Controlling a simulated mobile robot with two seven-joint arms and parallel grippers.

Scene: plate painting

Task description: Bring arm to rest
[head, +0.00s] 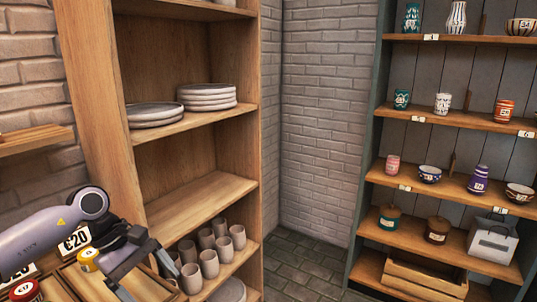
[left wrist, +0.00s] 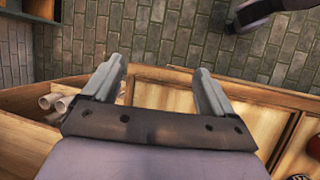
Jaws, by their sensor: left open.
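My left arm comes in from the lower left of the head view. Its gripper (head: 143,272) is open, with nothing between the fingers. It hangs in front of the wooden shelf unit, by the wooden trays at the lower left. In the left wrist view the two fingers of the gripper (left wrist: 162,85) stand well apart, over a wooden edge with the paved floor beyond.
A wooden shelf (head: 200,192) holds stacked grey plates (head: 207,96) and several cups (head: 208,262). A tray with paint pots (head: 88,258) and a price card (head: 75,241) is near my arm. A display shelf (head: 460,118) with painted pottery stands right. The floor (head: 300,265) between is clear.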

